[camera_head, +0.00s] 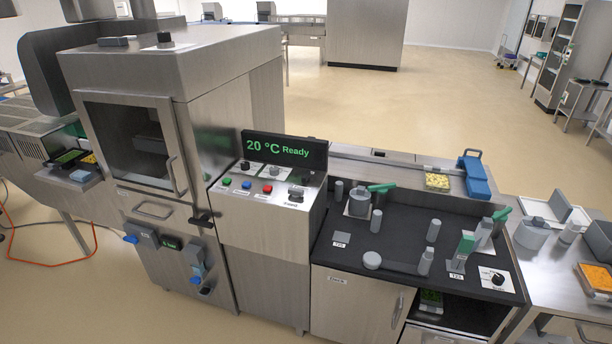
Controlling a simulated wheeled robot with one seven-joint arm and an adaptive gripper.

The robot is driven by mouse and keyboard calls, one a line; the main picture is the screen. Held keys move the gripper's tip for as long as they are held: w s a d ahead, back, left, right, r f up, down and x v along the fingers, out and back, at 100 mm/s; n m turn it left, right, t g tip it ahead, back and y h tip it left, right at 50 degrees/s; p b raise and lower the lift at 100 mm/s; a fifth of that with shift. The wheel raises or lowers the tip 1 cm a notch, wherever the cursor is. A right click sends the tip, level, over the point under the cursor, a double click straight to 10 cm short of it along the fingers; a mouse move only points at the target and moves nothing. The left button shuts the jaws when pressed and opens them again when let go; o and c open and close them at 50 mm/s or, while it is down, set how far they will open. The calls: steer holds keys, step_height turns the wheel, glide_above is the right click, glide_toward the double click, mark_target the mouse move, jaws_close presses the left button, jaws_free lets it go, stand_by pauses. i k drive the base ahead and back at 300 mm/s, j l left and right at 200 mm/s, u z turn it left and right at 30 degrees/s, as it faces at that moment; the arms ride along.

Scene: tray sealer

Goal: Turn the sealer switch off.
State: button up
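The tray sealer (165,62) is a tall steel cabinet with a dark window door at left. A larger dark rotary switch (296,192) sits at the panel's right, above a small label too small to read surely. I cannot tell which way this switch points. The display (285,150) behind the panel is lit green and reads "20 °C Ready". My gripper is not in view.
Right of the panel, a dark-topped counter (400,225) holds several grey cylinders, green-handled items and a separate black dial (497,279). A blue device (473,175) stands at its back edge. Open floor (440,105) lies behind; an orange cable (45,258) lies at left.

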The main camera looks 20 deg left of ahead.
mark_target(305, 178)
steer(key=i+j+z, duration=0.1)
steer(key=i+j, duration=1.55)
